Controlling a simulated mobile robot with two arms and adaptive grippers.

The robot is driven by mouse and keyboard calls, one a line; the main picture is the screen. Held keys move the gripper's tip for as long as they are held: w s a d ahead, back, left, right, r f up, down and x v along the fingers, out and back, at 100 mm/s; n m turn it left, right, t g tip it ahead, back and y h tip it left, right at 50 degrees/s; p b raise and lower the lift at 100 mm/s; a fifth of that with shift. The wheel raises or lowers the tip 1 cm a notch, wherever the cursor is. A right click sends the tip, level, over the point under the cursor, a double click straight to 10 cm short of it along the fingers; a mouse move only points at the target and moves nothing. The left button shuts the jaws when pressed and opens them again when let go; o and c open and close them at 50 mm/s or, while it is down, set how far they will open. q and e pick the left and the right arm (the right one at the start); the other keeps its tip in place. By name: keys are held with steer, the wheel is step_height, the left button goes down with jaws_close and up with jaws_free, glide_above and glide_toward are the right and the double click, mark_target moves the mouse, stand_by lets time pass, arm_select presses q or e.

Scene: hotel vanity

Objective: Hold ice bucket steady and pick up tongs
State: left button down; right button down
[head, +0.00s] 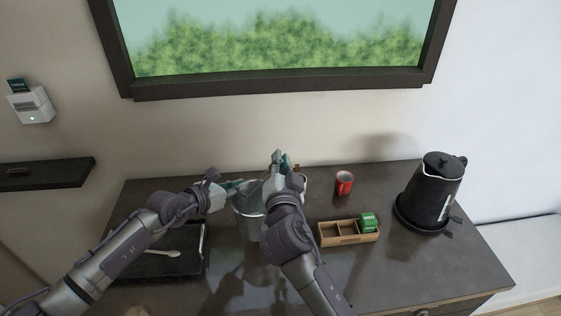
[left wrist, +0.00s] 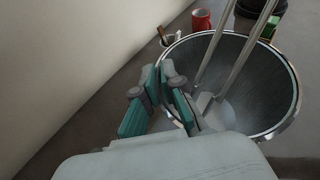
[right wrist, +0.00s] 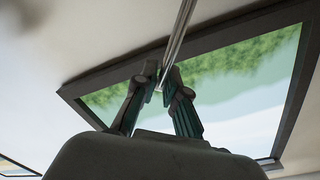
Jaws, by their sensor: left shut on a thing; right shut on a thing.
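The shiny metal ice bucket (head: 250,228) stands on the dark vanity, partly hidden by my arms; its open rim shows in the left wrist view (left wrist: 292,85). My left gripper (head: 240,185) is shut on the rim, with one finger inside and one outside in the left wrist view (left wrist: 166,82). My right gripper (head: 280,157) is above the bucket, shut on the silver tongs. The tongs (right wrist: 180,35) run between its fingertips in the right wrist view. Their two arms (left wrist: 212,48) slant up from inside the bucket in the left wrist view. Whether they touch its bottom is unclear.
A red cup (head: 344,182), a wooden divided box (head: 338,240) with green packets (head: 368,222), and a black kettle (head: 432,190) stand to the right. A dark tray (head: 150,270) with a spoon (head: 160,253) lies at left. The wall and window are behind.

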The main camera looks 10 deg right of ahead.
arm_select(q)
steer(key=shift+r, duration=0.65)
arm_select(e)
steer(key=shift+r, duration=0.55)
